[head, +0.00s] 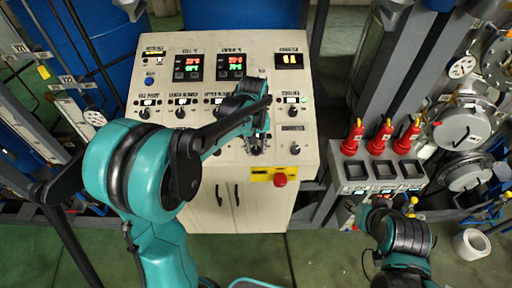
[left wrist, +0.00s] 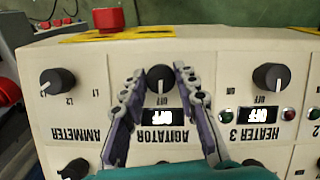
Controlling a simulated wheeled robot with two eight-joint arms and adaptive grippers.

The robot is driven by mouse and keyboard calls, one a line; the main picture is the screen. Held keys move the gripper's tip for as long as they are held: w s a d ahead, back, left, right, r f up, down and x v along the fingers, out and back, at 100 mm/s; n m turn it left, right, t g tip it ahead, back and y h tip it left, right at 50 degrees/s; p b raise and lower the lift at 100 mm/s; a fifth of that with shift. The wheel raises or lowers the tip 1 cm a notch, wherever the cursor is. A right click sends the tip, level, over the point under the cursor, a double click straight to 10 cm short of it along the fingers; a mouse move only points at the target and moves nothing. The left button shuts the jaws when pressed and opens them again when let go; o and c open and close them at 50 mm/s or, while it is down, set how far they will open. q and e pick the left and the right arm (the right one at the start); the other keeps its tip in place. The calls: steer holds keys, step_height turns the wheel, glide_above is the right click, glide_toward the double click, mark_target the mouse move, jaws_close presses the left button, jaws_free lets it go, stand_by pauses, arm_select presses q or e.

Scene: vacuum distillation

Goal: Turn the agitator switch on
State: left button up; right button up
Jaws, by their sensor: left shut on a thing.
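The agitator switch (left wrist: 160,79) is a black round knob on the cream control panel (head: 215,160), seen upside down in the left wrist view. Its small display (left wrist: 160,117) reads OFF, above the AGITATOR label. My left gripper (left wrist: 160,71) has one finger on each side of the knob, shut on it. In the head view my left gripper (head: 256,146) reaches down onto the panel's right part and covers the knob. My right gripper (head: 354,211) is low at the right, away from the panel; its fingers are too small to judge.
The ammeter knob (left wrist: 58,81) and heater 3 knob (left wrist: 269,77) flank the agitator switch. A red emergency button (head: 280,180) sits on a yellow plate at the panel's front edge.

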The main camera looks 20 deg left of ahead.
arm_select(q)
steer(key=m+y+b, duration=0.2)
steer(key=m, duration=0.3)
steer(key=shift+d+f, duration=0.1)
steer(key=shift+d, duration=0.05)
steer(key=m+y+b, duration=0.1)
steer(key=m+y, duration=0.1)
steer(key=m, duration=0.3)
steer(key=shift+m+b, duration=0.4)
steer(key=shift+t, duration=0.3)
steer(key=o, duration=1.2)
steer(key=shift+s, duration=0.1)
steer(key=shift+c, duration=0.2)
steer(key=v, duration=1.2)
steer(key=shift+d, duration=0.15)
